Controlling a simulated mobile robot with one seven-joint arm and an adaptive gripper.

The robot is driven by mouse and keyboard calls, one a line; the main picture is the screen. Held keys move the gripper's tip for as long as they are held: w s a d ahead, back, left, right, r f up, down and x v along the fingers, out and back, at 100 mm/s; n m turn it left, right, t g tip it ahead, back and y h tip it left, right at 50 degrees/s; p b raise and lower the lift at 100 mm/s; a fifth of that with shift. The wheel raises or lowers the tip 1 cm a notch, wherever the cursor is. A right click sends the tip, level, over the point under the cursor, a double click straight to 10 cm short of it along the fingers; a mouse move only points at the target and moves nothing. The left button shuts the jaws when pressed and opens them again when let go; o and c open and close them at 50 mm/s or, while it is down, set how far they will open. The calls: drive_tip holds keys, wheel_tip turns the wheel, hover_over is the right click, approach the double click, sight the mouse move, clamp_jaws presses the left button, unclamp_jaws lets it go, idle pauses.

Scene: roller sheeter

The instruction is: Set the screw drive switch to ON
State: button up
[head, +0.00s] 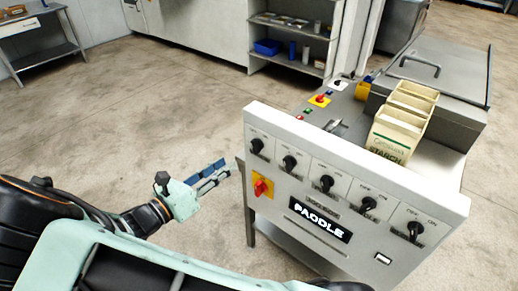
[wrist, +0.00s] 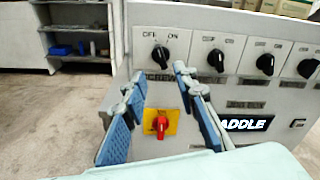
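The grey control panel (head: 300,215) carries a row of several black rotary knobs with OFF and ON marks. The small name labels are too blurred to read, so I cannot tell which knob is the screw drive. The leftmost knob (head: 257,146) also shows in the wrist view (wrist: 160,56), its pointer tilted up and left toward OFF. My gripper (head: 225,169) is left of the panel in the head view. In the wrist view my gripper (wrist: 160,74) is open and empty, its fingertips apart just below the leftmost knob.
A red rotary switch on a yellow plate (head: 261,187) sits below the leftmost knob, between my fingers in the wrist view. A lit PADDLE sign (head: 320,219) is beside it. Starch boxes (head: 402,122) stand behind the panel. The floor to the left is clear.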

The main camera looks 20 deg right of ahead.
sight(252, 146)
drive_tip(key=shift+n+t, duration=0.4)
drive_tip(key=shift+n, duration=0.2)
drive_tip(key=x, duration=1)
drive_tip(key=shift+d+f+p, duration=0.1)
drive_tip(key=shift+d+p, duration=0.2)
drive_tip(key=shift+p, duration=0.1)
clamp_jaws()
